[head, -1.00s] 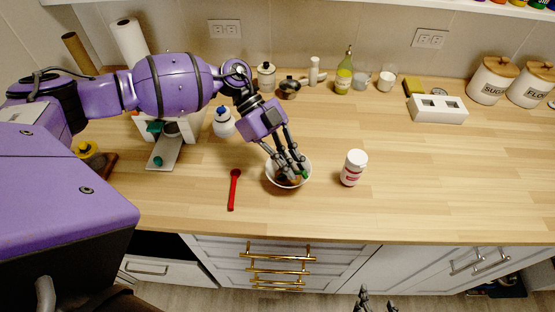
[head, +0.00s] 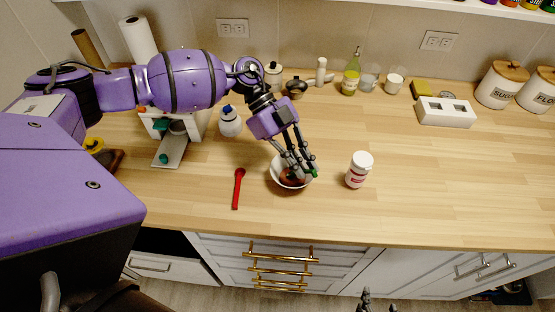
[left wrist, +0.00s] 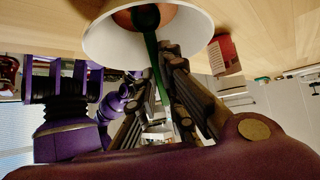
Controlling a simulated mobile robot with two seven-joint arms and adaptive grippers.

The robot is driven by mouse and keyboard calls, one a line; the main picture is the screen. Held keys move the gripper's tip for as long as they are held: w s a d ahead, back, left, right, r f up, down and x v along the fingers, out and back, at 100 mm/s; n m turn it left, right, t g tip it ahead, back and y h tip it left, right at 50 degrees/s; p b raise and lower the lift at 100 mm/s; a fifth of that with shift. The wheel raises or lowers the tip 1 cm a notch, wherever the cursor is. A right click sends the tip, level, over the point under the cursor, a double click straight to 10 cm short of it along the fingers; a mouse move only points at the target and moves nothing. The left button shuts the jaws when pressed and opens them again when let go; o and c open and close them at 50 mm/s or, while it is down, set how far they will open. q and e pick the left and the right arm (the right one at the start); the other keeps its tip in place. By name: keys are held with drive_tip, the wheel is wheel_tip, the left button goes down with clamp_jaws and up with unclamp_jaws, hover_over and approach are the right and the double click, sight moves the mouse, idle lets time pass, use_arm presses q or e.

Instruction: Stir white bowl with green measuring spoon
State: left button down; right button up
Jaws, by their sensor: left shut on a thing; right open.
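The white bowl (head: 276,181) stands upright on the wooden counter with reddish-brown contents. My left gripper (head: 305,170) is over its right side, shut on the green measuring spoon (head: 314,172). In the left wrist view the spoon's green handle (left wrist: 157,68) runs between the fingers and up into the bowl (left wrist: 100,42), its head against the brown contents. In the head view the fingers hide most of the spoon. My right gripper (head: 376,300) is open and empty at the bottom edge, in front of the drawers.
A red spoon (head: 238,188) lies left of the bowl. A white bottle with a red label (head: 359,170) stands to its right. A white stand (head: 172,150) and a blue-capped bottle (head: 229,122) are behind left. The right front counter is clear.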

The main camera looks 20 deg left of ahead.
use_arm(q)
drive_tip(key=shift+r, duration=0.15)
wheel_tip(320, 180, up, 8)
drive_tip(key=shift+r, duration=0.15)
idle(0.8)
